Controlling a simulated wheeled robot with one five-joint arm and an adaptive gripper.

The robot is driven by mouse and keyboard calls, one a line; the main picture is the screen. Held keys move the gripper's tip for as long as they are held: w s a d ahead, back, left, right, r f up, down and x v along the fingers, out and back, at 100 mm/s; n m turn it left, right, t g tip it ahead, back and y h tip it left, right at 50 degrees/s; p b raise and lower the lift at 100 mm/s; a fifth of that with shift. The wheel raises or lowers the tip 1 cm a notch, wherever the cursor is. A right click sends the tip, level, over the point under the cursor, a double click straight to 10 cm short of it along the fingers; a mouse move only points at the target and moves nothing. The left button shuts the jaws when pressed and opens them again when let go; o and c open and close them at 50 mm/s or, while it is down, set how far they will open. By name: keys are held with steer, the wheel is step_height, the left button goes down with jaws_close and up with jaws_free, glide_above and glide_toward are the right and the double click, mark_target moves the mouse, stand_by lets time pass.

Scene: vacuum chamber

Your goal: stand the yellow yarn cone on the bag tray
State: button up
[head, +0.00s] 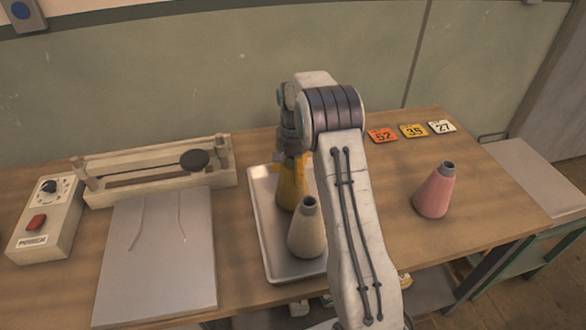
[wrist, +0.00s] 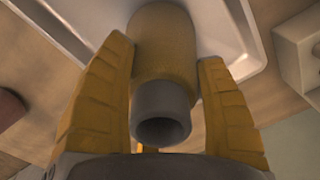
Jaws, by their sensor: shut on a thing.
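The yellow yarn cone (head: 290,190) is upright, its grey neck up, over the back half of a pale metal tray (head: 265,250) with a raised rim. I take this as the bag tray. I cannot tell if the cone's base touches it. My gripper (wrist: 164,62) is shut on the cone, one yellow finger on each side, in the wrist view. There the cone (wrist: 165,45) shows its grey neck towards the camera, with the tray (wrist: 235,30) behind it. In the head view my arm partly hides the tray's right side.
A cream cone (head: 306,232) stands on the tray's front part, close to the yellow one. A pink cone (head: 435,192) stands to the right. A grey sheet (head: 160,255), a wooden-framed device (head: 150,172) and a power box (head: 42,220) are left. Number cards (head: 413,131) lie at the back right.

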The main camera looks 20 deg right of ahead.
steer(key=shift+f, duration=0.1)
steer(key=o, duration=1.2)
step_height(320, 180, up, 11)
steer(key=s+a+r+n+t, duration=0.1)
steer(key=s+a+r+n, duration=0.1)
steer(key=s+a+r, duration=0.4)
steer(key=s+a+n+t, duration=0.1)
steer(key=s+a+n, duration=0.1)
steer(key=s, duration=1.1)
steer(key=s+a+n+t, duration=0.2)
steer(key=s+a, duration=0.1)
steer(key=s, duration=1)
steer(key=shift+s+f+n, duration=0.2)
steer(key=shift+f+n, duration=0.05)
steer(key=shift+n, duration=0.15)
